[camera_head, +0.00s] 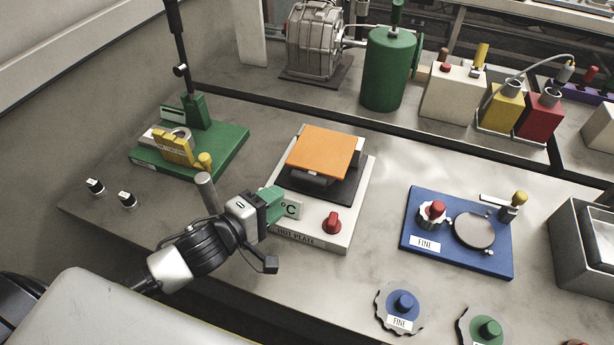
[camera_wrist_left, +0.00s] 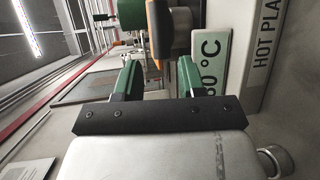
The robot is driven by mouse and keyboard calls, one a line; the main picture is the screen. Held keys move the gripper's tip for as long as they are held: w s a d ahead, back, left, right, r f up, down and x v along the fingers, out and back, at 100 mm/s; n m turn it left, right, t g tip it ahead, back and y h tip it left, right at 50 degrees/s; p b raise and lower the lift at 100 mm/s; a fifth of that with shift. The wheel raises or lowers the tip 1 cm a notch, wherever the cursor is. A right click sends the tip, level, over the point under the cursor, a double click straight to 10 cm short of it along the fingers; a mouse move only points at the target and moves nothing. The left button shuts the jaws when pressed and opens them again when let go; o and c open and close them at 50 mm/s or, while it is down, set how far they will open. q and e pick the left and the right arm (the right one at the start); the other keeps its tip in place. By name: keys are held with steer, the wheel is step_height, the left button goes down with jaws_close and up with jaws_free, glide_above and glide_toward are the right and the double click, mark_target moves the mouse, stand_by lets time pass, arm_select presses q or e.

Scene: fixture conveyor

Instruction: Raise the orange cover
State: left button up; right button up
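In the left wrist view the cover (camera_wrist_left: 159,30) shows edge-on, ahead of the gap between my fingers. My left gripper (camera_head: 271,204) has green fingers and is at the hot plate's front left corner, beside the °C display. In the left wrist view the gripper (camera_wrist_left: 157,78) is open, with nothing between its fingers. It appears short of the cover. My right gripper is not in view.
A red knob (camera_head: 332,222) is on the hot plate's front. A green-based stand (camera_head: 225,140) with a yellow part is at left. A blue base (camera_head: 458,262) with a grey disc is at right. Blue (camera_head: 403,303) and green dials are at the front.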

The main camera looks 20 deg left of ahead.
mark_target(304, 183)
arm_select(q)
steer(key=p+x, duration=0.1)
steer(key=x, duration=0.3)
steer(key=shift+w+r, duration=0.1)
steer(key=shift+w, duration=0.25)
steer(key=x, duration=0.4)
steer(key=shift+d+p, duration=0.1)
steer(key=shift+p, duration=0.2)
steer(key=shift+w+d+f, duration=0.15)
steer(key=shift+w+f, duration=0.05)
steer(key=shift+f, duration=0.1)
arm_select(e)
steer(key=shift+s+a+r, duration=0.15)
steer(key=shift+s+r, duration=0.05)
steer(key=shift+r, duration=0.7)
arm_select(q)
steer(key=shift+c, duration=0.6)
jaws_close()
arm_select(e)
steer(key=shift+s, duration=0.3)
